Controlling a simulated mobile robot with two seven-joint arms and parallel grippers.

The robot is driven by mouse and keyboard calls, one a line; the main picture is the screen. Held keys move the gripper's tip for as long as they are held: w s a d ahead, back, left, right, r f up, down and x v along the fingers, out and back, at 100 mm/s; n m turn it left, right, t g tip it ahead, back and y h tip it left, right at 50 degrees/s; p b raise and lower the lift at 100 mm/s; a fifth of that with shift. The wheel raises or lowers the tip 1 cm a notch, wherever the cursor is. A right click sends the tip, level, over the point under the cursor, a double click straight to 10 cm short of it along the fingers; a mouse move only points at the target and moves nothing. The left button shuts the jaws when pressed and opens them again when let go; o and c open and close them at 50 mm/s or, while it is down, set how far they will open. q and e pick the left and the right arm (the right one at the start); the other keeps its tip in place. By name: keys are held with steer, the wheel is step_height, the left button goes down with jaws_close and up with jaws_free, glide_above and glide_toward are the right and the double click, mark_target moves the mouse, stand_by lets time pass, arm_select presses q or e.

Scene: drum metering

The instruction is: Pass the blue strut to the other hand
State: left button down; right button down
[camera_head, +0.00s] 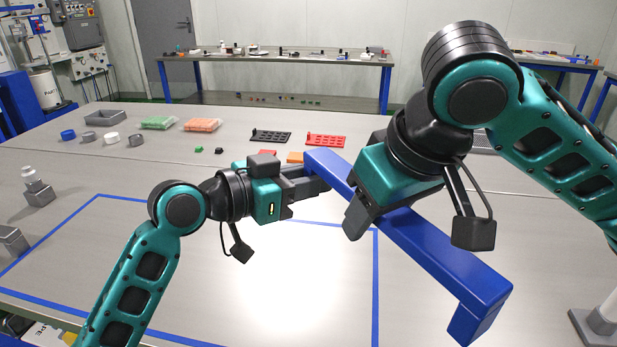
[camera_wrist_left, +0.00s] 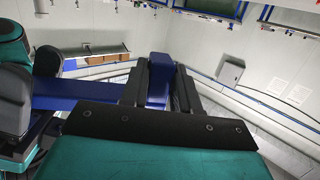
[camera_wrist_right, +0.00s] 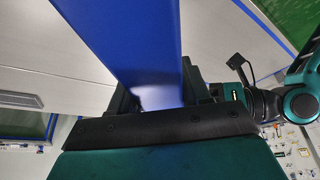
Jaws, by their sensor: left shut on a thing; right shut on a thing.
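The blue strut (camera_head: 430,248) is a long bar with a short bent leg at each end, held in the air above the table and slanting from upper left to lower right. My left gripper (camera_head: 318,183) is shut on its far left end; in the left wrist view the strut's end (camera_wrist_left: 159,80) sits between the fingers. My right gripper (camera_head: 375,200) is shut around the bar nearer its middle; in the right wrist view the blue bar (camera_wrist_right: 150,60) runs between the fingers. The right hand hides part of the bar in the head view.
A blue tape outline (camera_head: 376,285) marks the table below. Behind it lie a black rack (camera_head: 270,137), a red rack (camera_head: 325,140), a grey tray (camera_head: 104,117), and green (camera_head: 158,123) and orange (camera_head: 202,125) blocks. Grey blocks stand at the left edge.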

arm_select(q)
steer(key=shift+a+r, duration=0.1)
arm_select(e)
steer(key=shift+c, duration=2.2)
jaws_free()
steer(key=shift+r, duration=0.1)
